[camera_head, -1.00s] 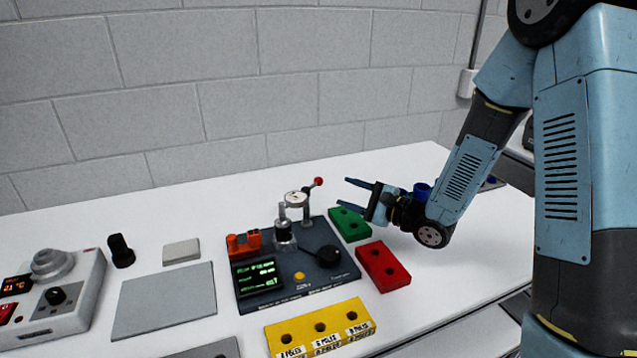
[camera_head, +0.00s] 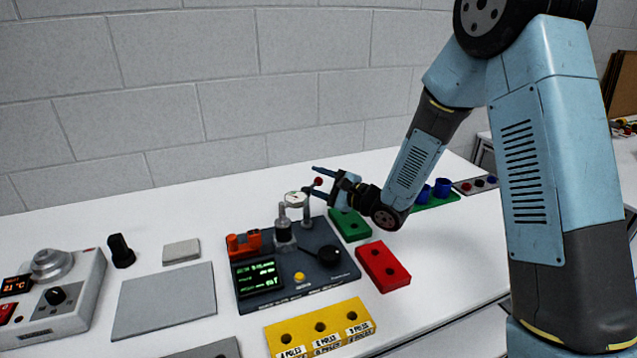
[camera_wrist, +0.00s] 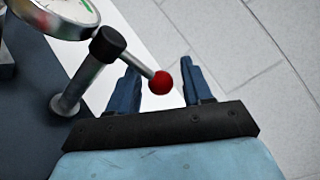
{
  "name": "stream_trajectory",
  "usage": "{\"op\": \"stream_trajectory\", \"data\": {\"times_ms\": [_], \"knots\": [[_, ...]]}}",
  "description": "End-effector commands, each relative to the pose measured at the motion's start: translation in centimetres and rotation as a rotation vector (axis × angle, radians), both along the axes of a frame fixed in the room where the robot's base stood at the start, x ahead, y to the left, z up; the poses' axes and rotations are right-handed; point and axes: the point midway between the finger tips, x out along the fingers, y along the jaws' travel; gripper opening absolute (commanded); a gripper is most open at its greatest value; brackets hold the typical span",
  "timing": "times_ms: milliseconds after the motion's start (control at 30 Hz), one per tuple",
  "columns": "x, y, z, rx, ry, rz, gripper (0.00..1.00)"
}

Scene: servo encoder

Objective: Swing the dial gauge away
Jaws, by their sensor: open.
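The dial gauge (camera_head: 294,198) stands on a post at the back of the dark test unit (camera_head: 318,262). Its lever arm ends in a red ball (camera_head: 318,181) at the right. My gripper (camera_head: 318,182) is open at the gauge's right, with its fingers pointing left around the area of the ball. In the wrist view the red ball (camera_wrist: 160,83) shows between my two open fingers (camera_wrist: 160,88), nearer the left one, with a gap to the right one. The gauge face (camera_wrist: 60,12) is partly cut off at the top left. I cannot tell whether a finger touches the ball.
A green block (camera_head: 349,224) and a red block (camera_head: 383,266) with holes lie right of the unit. A yellow block (camera_head: 320,326) lies in front. A grey mat (camera_head: 163,302) and a control box (camera_head: 52,293) are at left. A wall stands behind.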

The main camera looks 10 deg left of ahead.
Motion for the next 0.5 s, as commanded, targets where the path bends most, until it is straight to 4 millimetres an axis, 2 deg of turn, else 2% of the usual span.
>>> {"op": "stream_trajectory", "data": {"times_ms": [67, 500], "knots": [[-0.01, -0.01, -0.01, 0.000, 0.000, 0.000, 0.49], [0.00, -0.02, 0.03, 0.000, -0.001, -0.001, 0.07]]}}
